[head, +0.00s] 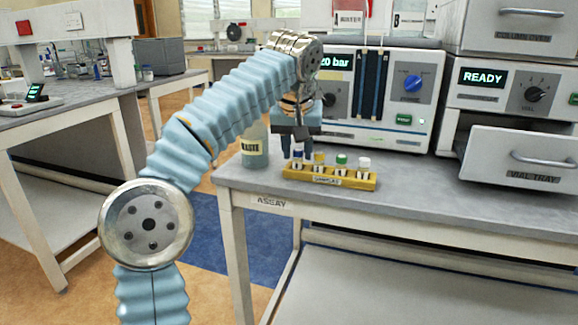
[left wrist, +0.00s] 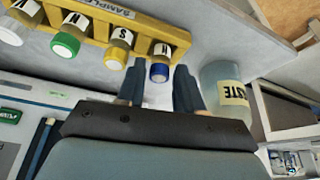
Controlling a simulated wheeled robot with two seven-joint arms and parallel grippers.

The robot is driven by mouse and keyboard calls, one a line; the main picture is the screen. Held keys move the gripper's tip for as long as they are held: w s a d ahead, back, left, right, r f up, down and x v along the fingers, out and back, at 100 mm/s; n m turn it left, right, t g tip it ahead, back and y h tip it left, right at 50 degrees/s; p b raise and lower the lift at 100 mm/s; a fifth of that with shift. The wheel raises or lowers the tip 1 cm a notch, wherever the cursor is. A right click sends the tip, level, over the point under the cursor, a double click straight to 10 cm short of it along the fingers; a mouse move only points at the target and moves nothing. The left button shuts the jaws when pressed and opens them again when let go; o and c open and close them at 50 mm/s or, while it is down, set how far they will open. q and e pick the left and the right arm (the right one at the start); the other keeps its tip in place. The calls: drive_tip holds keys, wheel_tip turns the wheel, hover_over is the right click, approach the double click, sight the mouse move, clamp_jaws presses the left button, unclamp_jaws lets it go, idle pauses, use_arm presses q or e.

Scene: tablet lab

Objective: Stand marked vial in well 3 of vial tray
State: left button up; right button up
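A yellow sample rack (head: 330,178) on the bench holds upright vials with blue (head: 298,152), yellow (head: 319,157), green (head: 341,160) and white (head: 364,162) caps. Their labels bear letters, but I cannot tell which vial is the marked one. My left gripper (head: 298,148) points down over the rack's left end. In the left wrist view, its two fingers (left wrist: 158,88) are apart, on either side of the blue-capped vial (left wrist: 160,62); contact is not clear. The vial tray (head: 520,150) is a drawer pulled out at right; its wells are hidden. My right gripper is out of view.
A waste bottle (head: 255,148) stands left of the rack, close to my left gripper; it also shows in the left wrist view (left wrist: 224,85). Instruments (head: 395,105) stand behind the rack. The bench top (head: 410,185) between rack and drawer is clear.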

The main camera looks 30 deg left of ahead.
use_arm(q)
clamp_jaws()
drive_tip(key=shift+r, duration=0.15)
